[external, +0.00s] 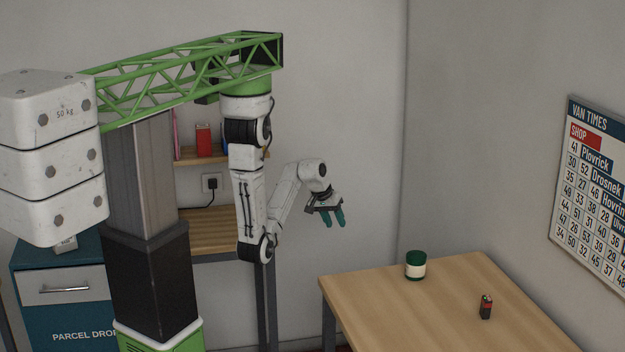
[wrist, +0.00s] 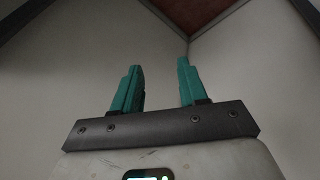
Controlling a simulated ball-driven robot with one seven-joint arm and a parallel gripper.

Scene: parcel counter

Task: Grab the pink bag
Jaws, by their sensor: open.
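No pink bag shows clearly in either view. A narrow pink strip (external: 176,135) shows at the left end of the upper wall shelf, mostly hidden behind my column; I cannot tell what it is. My gripper (external: 334,222) is in mid-air in front of the back wall, to the left of and above the wooden table. In the wrist view its two teal fingers (wrist: 159,75) stand apart with nothing between them. Only bare walls and a reddish-brown surface show beyond them.
The wooden table (external: 400,310) holds a green-and-white jar (external: 416,266) and a small dark battery-like item (external: 486,307). A red item (external: 203,140) stands on the upper shelf (external: 195,158). A lower wooden surface (external: 210,236) and a blue parcel drop box (external: 60,310) are at left.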

